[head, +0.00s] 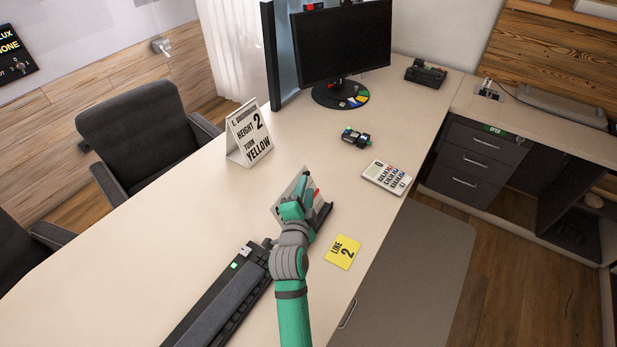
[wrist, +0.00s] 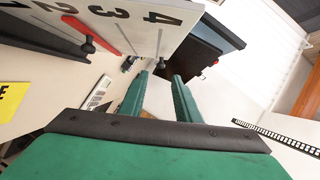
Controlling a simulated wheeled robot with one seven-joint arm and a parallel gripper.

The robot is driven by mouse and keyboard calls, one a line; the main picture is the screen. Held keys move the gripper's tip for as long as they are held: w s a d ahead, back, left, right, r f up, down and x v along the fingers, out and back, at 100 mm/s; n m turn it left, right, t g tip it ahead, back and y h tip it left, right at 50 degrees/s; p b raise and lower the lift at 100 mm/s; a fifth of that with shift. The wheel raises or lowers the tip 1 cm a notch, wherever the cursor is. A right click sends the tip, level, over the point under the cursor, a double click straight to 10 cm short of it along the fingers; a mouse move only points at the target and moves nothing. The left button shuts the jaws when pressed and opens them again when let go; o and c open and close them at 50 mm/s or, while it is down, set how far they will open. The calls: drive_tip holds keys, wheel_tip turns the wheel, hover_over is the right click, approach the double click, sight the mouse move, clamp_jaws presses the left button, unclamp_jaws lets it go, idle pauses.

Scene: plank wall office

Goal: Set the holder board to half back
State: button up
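The holder board (head: 278,205) is a pale panel on a dark base (head: 323,214), tilted, on the desk in the head view. My arm and gripper (head: 303,188) hide much of it. In the wrist view the board (wrist: 135,32) fills the upper left, with large numerals including 3 and 4, a red strip (wrist: 92,36) and dark knobs (wrist: 88,45). My gripper (wrist: 161,82) has its two green fingers apart, with nothing seen between them. They are close beside the board; whether they touch it, I cannot tell.
A calculator (head: 386,177), a small device (head: 355,137) and a monitor (head: 342,42) stand farther back. A long dark keyboard-like unit (head: 222,300) lies left of my arm.

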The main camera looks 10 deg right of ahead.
drive_tip(key=shift+x, duration=3.1)
clamp_jaws()
